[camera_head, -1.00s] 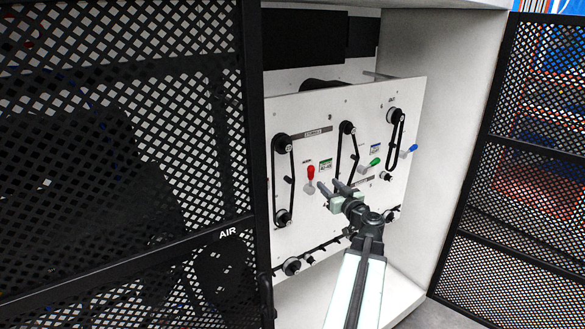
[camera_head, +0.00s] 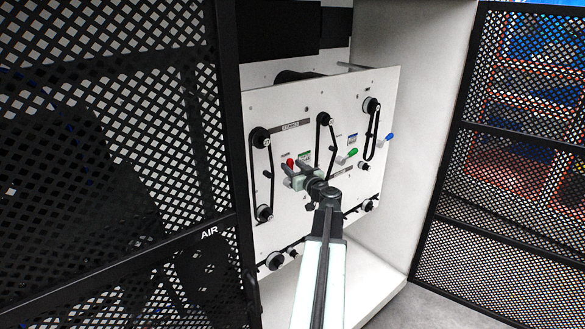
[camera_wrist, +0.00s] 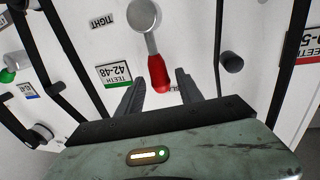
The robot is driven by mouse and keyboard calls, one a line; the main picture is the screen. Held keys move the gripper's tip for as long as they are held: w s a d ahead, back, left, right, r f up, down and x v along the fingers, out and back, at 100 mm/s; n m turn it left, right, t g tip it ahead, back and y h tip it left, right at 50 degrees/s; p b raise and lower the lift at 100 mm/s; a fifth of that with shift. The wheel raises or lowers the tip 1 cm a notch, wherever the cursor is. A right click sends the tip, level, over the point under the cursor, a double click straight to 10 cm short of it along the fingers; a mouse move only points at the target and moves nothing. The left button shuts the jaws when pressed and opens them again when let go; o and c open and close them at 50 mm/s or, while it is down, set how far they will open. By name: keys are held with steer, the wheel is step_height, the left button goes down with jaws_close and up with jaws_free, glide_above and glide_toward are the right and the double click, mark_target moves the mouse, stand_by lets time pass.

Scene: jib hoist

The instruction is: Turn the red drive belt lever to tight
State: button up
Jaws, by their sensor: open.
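The red lever shows in the wrist view (camera_wrist: 158,72), its grey round pivot above and its red handle hanging down toward my gripper. In the head view only the red end (camera_head: 290,161) shows; my gripper hides the pivot. My gripper (camera_head: 294,167) is open in front of the panel at this lever. In the wrist view its two fingers (camera_wrist: 159,86) stand on either side of the red handle's end, with a gap on both sides. I cannot tell how deep they reach. A TIGHT label (camera_wrist: 101,22) is on the panel, up and left of the handle there.
A green lever (camera_head: 348,154) and a blue lever (camera_head: 388,138) sit to the right on the white panel (camera_head: 300,225). Black belts on pulleys (camera_head: 261,138) flank the levers. An open mesh door (camera_head: 228,150) stands left and another mesh door (camera_head: 452,160) right.

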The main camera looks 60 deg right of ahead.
jaws_close()
steer(key=shift+s, duration=0.1)
stand_by(1.2)
